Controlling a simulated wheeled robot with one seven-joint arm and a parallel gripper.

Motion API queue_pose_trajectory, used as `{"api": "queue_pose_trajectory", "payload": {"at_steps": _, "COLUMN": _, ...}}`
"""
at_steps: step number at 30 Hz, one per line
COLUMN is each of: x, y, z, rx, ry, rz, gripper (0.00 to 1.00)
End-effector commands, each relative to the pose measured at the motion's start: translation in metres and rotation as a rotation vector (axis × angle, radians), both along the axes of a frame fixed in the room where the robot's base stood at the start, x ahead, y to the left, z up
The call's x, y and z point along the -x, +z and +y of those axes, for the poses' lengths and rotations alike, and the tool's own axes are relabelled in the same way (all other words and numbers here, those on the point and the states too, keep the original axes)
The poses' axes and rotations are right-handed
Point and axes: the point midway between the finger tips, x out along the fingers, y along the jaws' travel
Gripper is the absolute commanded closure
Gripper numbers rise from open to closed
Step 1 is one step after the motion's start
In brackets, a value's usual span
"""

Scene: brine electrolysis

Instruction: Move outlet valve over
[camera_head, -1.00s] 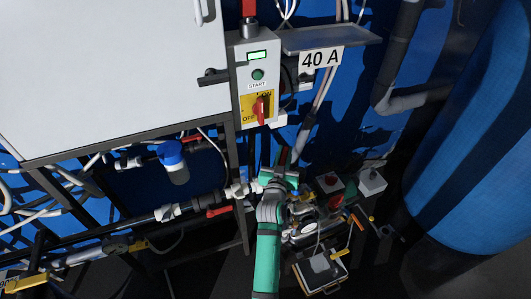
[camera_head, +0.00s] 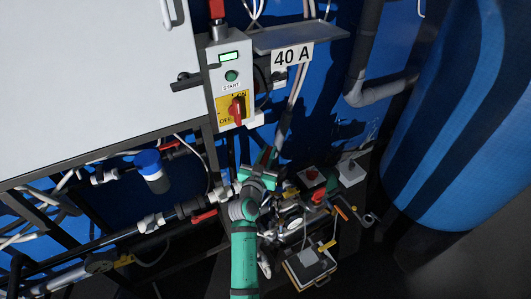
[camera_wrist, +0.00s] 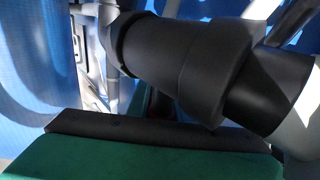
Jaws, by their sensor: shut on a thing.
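My gripper (camera_head: 262,176), at the end of my green arm, is low at the pipework below the control box. In the wrist view a dark finger pad with a green edge lies across the bottom, close to a thick black pipe fitting (camera_wrist: 190,65). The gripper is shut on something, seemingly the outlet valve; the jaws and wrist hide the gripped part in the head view. A white pipe fitting (camera_head: 226,194) is just left of the gripper, and a red valve handle (camera_head: 204,215) is below it on the black pipe.
The grey control box (camera_head: 230,85) with a red switch and the "40 A" sign (camera_head: 292,55) are above. A blue-capped filter (camera_head: 152,170) hangs at left. Small devices and a red-buttoned box (camera_head: 312,176) crowd the right. A large blue tank (camera_head: 465,130) bounds the right side.

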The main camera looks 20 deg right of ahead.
Motion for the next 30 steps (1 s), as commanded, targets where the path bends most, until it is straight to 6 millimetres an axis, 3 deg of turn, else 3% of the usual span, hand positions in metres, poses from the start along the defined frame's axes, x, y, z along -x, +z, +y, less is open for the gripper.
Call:
{"api": "queue_pose_trajectory", "payload": {"at_steps": 7, "x": 0.0, "y": 0.0, "z": 0.001, "rx": -0.001, "ry": 0.001, "rz": -0.001, "gripper": 1.0}}
{"api": "queue_pose_trajectory", "payload": {"at_steps": 8, "x": 0.0, "y": 0.0, "z": 0.001, "rx": -0.001, "ry": 0.001, "rz": -0.001, "gripper": 0.74}}
{"api": "queue_pose_trajectory", "payload": {"at_steps": 9, "x": 0.0, "y": 0.0, "z": 0.001, "rx": 0.0, "ry": 0.001, "rz": 0.0, "gripper": 0.65}}
{"api": "queue_pose_trajectory", "payload": {"at_steps": 10, "x": 0.0, "y": 0.0, "z": 0.001, "rx": 0.0, "ry": 0.001, "rz": 0.0, "gripper": 0.62}}
{"api": "queue_pose_trajectory", "payload": {"at_steps": 20, "x": 0.002, "y": 0.0, "z": 0.003, "rx": 0.001, "ry": 0.002, "rz": 0.001, "gripper": 0.62}}
{"api": "queue_pose_trajectory", "payload": {"at_steps": 30, "x": 0.037, "y": 0.0, "z": 0.031, "rx": 0.002, "ry": 0.004, "rz": 0.0, "gripper": 0.62}}
